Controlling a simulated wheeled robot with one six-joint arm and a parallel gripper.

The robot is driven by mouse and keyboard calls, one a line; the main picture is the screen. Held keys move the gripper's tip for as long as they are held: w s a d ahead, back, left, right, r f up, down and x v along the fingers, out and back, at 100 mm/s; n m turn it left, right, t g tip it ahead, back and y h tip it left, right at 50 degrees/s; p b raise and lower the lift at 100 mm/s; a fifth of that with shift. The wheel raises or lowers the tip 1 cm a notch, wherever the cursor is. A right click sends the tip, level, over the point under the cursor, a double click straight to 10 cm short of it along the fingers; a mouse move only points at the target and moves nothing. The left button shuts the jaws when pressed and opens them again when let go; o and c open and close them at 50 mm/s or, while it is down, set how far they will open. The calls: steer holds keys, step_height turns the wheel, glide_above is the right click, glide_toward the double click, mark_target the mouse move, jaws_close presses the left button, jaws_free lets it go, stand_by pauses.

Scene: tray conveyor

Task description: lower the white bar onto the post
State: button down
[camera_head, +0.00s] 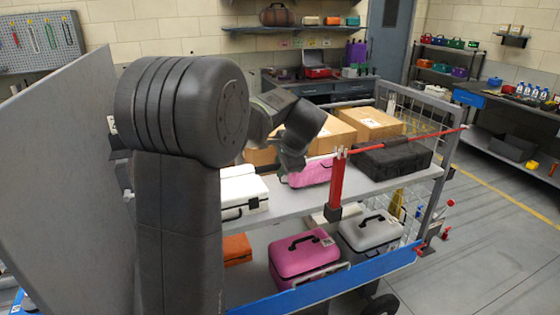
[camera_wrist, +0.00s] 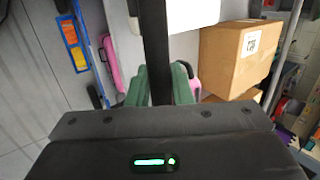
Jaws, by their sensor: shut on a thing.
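A red post (camera_head: 337,188) stands at the cart's near edge, with a pale forked top. My gripper (camera_head: 292,160) is left of the post top, above a pink case (camera_head: 312,173). In the wrist view my gripper (camera_wrist: 160,88) shows two green fingers closed about a long dark bar (camera_wrist: 155,45). That bar runs up out of the picture, its far end hidden. My arm hides part of the shelf in the head view.
The upper shelf (camera_head: 290,207) holds a white case (camera_head: 242,188), cardboard boxes (camera_head: 370,124) and a black case (camera_head: 392,158). Below are a magenta case (camera_head: 305,258) and a grey case (camera_head: 370,232). A blue rail (camera_head: 340,284) edges the lower shelf. Open floor lies right.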

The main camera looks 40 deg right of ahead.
steer(key=c, duration=1.3)
jaws_free()
steer(key=b+v, duration=0.1)
steer(key=v, duration=1.3)
steer(key=shift+w+f, duration=0.1)
steer(key=p+x, duration=0.1)
steer(key=x, duration=1.2)
steer(key=shift+w+f, duration=0.2)
steer(key=shift+f, duration=0.05)
steer(key=shift+r, duration=0.35)
